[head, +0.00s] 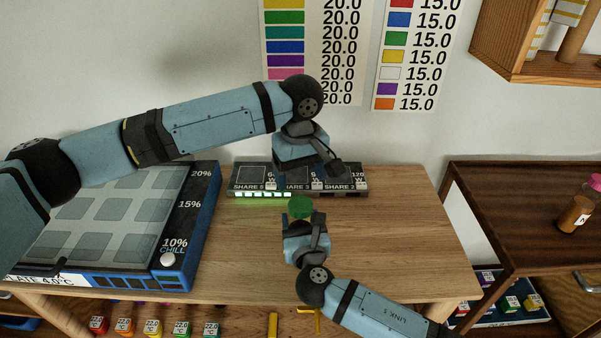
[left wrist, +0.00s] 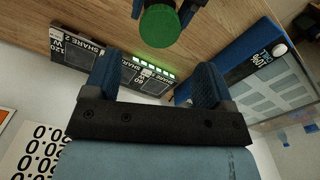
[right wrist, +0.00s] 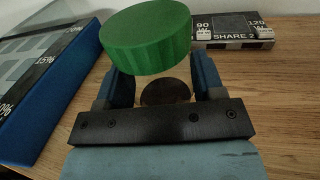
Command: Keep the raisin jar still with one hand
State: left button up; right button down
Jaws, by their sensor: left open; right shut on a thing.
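A jar with a round green lid (head: 300,208) stands upright over the wooden counter, and I take it for the raisin jar. The lid fills the upper middle of the right wrist view (right wrist: 147,40); a dark round part of the jar (right wrist: 166,92) shows below it. My right gripper (head: 304,224) is shut around the jar's body, under the lid. My left gripper (head: 322,172) is open and empty, above and behind the jar, over the black share panel. In the left wrist view the green lid (left wrist: 160,26) is beyond the open fingers. The jar's contents and label are hidden.
The black share panel (head: 245,181) with green lights lies behind the jar. A blue-edged chill plate (head: 203,215) covers the counter's left. A brown jar with a pink lid (head: 574,214) stands on the right shelf. The counter right of my right gripper is clear (head: 400,220).

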aim_at(301, 204)
pick_arm(q)
jog(key=shift+f, duration=4)
